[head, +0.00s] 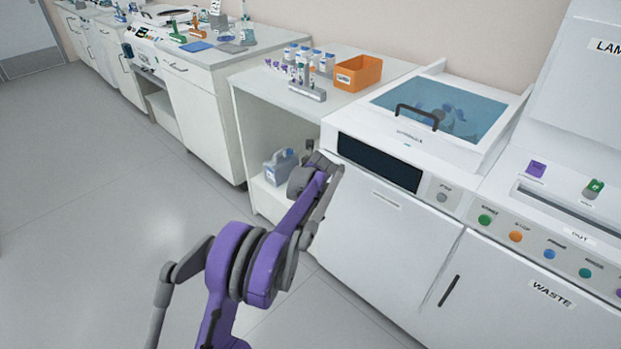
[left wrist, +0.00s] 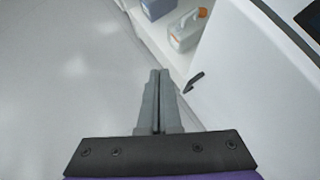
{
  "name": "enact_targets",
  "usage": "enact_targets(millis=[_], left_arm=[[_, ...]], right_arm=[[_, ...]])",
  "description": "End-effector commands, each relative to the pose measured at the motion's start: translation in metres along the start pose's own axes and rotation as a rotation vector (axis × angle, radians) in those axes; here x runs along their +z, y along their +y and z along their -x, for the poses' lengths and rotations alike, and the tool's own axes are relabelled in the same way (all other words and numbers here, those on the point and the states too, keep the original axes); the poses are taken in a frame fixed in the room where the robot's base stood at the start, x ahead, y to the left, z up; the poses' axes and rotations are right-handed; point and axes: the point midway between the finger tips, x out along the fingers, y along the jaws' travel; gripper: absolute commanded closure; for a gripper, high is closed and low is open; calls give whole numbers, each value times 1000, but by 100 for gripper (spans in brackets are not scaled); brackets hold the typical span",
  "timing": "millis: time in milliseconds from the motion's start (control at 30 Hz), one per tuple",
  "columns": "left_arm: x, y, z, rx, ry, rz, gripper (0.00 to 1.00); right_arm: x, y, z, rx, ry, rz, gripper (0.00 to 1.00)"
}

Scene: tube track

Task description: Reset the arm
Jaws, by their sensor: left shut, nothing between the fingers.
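My left gripper (left wrist: 159,76) is shut, with its grey fingers together and nothing between them. It points past the floor toward the open shelf and the white cabinet front in the left wrist view. In the head view my purple and grey left arm (head: 262,265) reaches up from the bottom, in front of the centrifuge-like machine with the blue lid (head: 440,105). Its fingers cannot be made out there. My right gripper is not in view.
A jug (head: 281,166) stands on the low shelf; a white one with an orange cap (left wrist: 188,30) shows in the wrist view. An orange bin (head: 358,74) and a tube rack (head: 307,91) stand on the counter. A WASTE cabinet (head: 510,300) is at right. The left floor is clear.

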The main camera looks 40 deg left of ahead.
Motion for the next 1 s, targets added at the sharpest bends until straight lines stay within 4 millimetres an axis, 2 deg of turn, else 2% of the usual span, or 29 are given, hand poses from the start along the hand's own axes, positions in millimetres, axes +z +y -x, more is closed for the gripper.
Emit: enact_targets(millis=[33,200,467,567,667,767,900,1000], left_arm=[[3,6,7,1,0,2,100],[6,15,18,1,1,1,100],[6,16,20,0,1,1,100],[2,14,28,-6,8,37,100],[-12,6,55,-26,33,157,100],[-37,-2,98,-51,84,367,100],[-87,-4,166,-65,183,721,100],[-126,1,210,-52,262,971,100]], right_arm=[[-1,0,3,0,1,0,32],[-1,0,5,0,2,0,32],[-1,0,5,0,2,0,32],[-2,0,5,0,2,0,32],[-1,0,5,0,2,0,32],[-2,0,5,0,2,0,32],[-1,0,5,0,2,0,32],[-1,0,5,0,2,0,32]])
